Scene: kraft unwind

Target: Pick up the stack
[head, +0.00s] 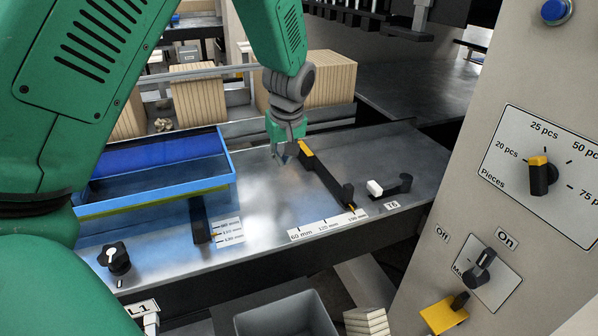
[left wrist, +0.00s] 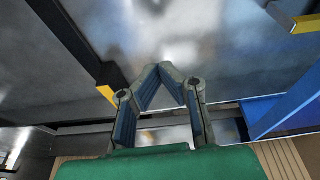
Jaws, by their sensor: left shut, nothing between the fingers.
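Several tan stacks of kraft pieces stand behind the metal table: one behind the blue tray (head: 199,97), and a larger one (head: 333,79) to the right behind my arm. A small pale stack (head: 367,322) shows at the bottom edge, beside a grey bin. I cannot tell which stack is the task's. My left gripper (head: 281,157) is shut and empty, pointing down just above the table, left of the black guide bar. In the left wrist view its fingertips (left wrist: 161,72) meet over bare metal. Tan slats (left wrist: 284,157) show at the bottom there. My right gripper is not in view.
The blue tray (head: 160,192) stands left on the metal table (head: 262,215). A black guide bar with a yellow end (head: 325,178) and a ruler strip (head: 327,224) lie right of centre. A grey bin (head: 285,316) is below. A control panel (head: 540,175) rises at right.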

